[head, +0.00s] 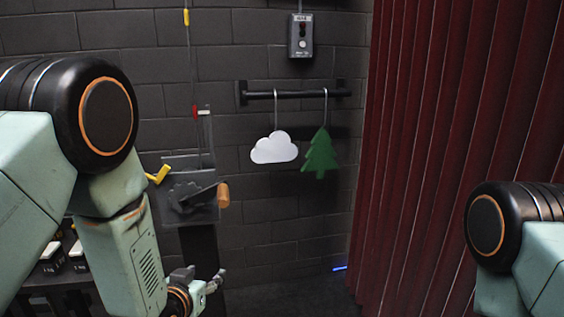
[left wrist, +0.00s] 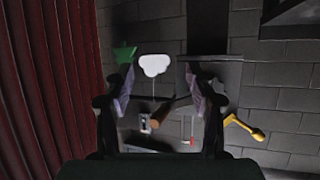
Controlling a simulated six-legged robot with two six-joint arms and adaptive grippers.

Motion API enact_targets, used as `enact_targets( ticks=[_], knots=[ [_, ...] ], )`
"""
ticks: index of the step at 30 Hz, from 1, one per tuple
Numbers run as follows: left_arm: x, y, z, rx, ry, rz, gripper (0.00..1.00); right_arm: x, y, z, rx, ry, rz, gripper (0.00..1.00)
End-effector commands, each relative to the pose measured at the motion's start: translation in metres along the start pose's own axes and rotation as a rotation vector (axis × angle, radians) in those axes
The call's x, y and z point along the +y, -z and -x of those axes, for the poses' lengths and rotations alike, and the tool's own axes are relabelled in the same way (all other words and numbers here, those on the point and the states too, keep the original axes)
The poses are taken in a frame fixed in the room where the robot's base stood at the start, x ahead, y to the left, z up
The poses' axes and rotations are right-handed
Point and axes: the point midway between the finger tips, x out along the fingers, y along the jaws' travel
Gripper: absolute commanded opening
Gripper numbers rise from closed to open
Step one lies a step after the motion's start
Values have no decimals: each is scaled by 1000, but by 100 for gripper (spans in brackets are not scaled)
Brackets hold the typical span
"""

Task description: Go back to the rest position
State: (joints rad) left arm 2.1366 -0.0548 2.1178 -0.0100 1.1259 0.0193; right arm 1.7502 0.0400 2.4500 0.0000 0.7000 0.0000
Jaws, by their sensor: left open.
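My left arm comes in from the left in the head view. Its gripper (head: 208,282) is low in the picture, in front of the dark wall and below the crank stand. In the left wrist view the two fingers of the left gripper (left wrist: 160,88) stand apart with nothing held between them. Beyond them hang the white cloud (left wrist: 154,65) and the green tree (left wrist: 125,54). My right arm shows at the right edge of the head view, but its gripper is out of view.
A white cloud (head: 274,148) and a green tree (head: 320,154) hang from a black wall bar (head: 292,94). A grey switch box (head: 302,36) is above. A crank with an orange handle (head: 223,195) and a yellow lever (head: 158,174) are near my left arm. A red curtain (head: 440,130) fills the right.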

Motion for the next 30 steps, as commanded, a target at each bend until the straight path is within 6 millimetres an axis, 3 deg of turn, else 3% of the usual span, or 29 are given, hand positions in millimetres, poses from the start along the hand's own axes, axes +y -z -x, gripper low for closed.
enact_targets(
  ticks=[1, 6, 11, 15, 21, 25, 30],
  knots=[
    [-2, -37, 8, -98, 5, 4, 57, 0, 0, -4, 0, 0, 0, 40],
    [-5, -142, 50, -402, 16, 19, 57, 0, 0, -12, 0, 0, 0, 40],
    [-6, -230, 107, -674, 21, 36, 57, 0, 0, -21, 0, 0, 0, 40],
    [-4, -296, 168, -900, 25, 56, 57, 0, 0, -30, 0, 0, 0, 40],
    [-1, -356, 233, -1101, 31, 82, 57, 0, 0, -41, 0, 0, 0, 40],
    [0, -373, 246, -1142, 33, 89, 57, 0, 0, -45, 0, 0, 0, 40],
    [0, -374, 247, -1146, 33, 89, 57, 0, 0, -44, 0, 0, 0, 40]
  ],
)
